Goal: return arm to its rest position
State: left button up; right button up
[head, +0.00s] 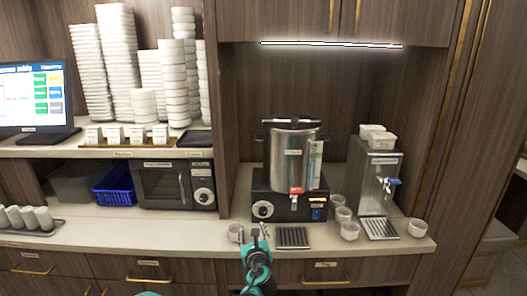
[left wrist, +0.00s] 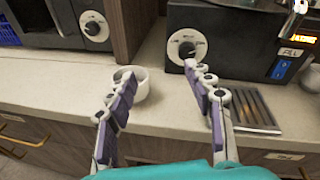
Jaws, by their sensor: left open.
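My left gripper (head: 254,236) is in the lower middle of the head view, at the front edge of the counter. In the left wrist view its two fingers (left wrist: 160,75) are spread apart with nothing held between them. A small white cup (left wrist: 133,82) stands on the counter beyond the left finger, which partly covers it. The same cup shows in the head view (head: 234,232) just left of the gripper. I cannot tell from the pictures whether the finger touches it. My right gripper is in neither view.
A steel urn (head: 294,160) on a black base stands behind the gripper, with a drip grate (head: 292,237) in front. Several white cups stand right of it near a steel dispenser (head: 374,180). A microwave (head: 163,184) is at left. The counter's left middle (head: 140,226) is clear.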

pick_arm(q)
jog(key=s+a+r+n+g+y, duration=0.1)
jog(key=s+a+r+n+g, duration=0.1)
jog(key=s+a+n, duration=0.55)
jog(key=s+a+r+n+g, duration=0.2)
jog(key=s+a+n+g, duration=0.1)
jog(key=s+a+n, duration=0.5)
jog(key=s+f+n+g+h, duration=0.1)
jog(key=s+f+n, duration=0.2)
jog(key=s+n, duration=0.5)
jog(key=s+d+f+n+g+h, duration=0.1)
jog(key=s+f+n+g+h, duration=0.1)
jog(key=s+n, duration=0.6)
jog(key=s+f, duration=0.1)
jog(key=s, duration=0.5)
jog(key=shift+f+g, duration=0.3)
jog(key=shift+d, duration=0.1)
